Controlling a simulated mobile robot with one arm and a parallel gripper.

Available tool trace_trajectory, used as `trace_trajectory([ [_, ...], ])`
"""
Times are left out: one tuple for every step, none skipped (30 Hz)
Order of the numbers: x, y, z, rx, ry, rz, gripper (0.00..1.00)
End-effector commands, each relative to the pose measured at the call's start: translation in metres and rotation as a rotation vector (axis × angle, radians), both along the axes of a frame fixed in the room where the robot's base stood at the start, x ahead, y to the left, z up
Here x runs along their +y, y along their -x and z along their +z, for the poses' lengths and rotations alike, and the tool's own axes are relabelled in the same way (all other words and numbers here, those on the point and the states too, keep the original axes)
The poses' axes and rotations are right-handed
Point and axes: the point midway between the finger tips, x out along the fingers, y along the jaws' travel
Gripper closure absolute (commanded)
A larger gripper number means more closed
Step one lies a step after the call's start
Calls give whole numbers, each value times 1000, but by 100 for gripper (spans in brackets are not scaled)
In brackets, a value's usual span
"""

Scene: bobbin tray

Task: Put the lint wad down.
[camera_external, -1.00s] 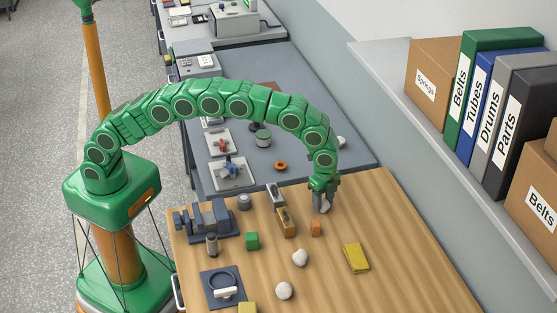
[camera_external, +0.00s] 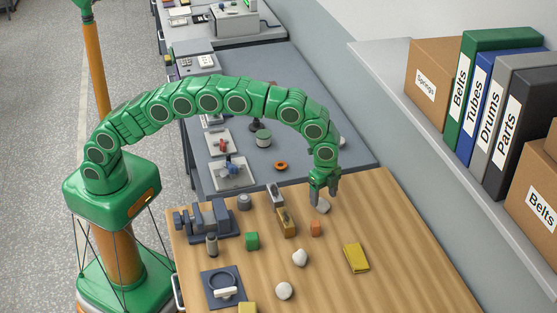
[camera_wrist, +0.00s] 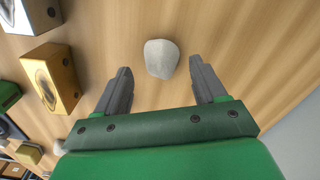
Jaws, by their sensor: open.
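A grey-white lint wad (camera_wrist: 161,58) lies on the wooden table, just beyond my open fingers in the wrist view. It also shows on the table in the external view (camera_external: 322,206), right below my fingertips. My gripper (camera_external: 325,194) is open and empty, a little above the wad.
Two pale lumps (camera_external: 300,257) (camera_external: 284,290) lie nearer the front, with a yellow pad (camera_external: 356,257) to the right. The table's right side (camera_external: 410,225) is clear.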

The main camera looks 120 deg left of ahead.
Motion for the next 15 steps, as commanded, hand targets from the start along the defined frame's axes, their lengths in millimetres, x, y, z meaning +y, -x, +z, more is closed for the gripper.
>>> trace_trajectory([
  [-2, -3, 8, -4, -1, -1, 30],
  [-3, -4, 13, -5, -1, -1, 30],
  [-4, -6, 19, -6, -2, -1, 30],
  [-5, -7, 23, -6, -2, -1, 30],
  [-6, -7, 27, -5, -1, -1, 30],
  [-5, -6, 33, -3, -1, -1, 30],
  [-5, -6, 36, -1, 0, -1, 30],
  [-5, -6, 40, -1, 0, -1, 30],
  [-5, -6, 44, -1, 0, -1, 30],
  [-5, -6, 46, -3, -1, -1, 30],
  [-5, -7, 48, -3, -1, -1, 30],
  [-5, -7, 50, -3, -1, -1, 30],
  [-5, -7, 50, -3, -1, -1, 30],
  [-5, -6, 51, -3, -1, -1, 30],
  [-5, -6, 51, -3, -1, -1, 30],
])
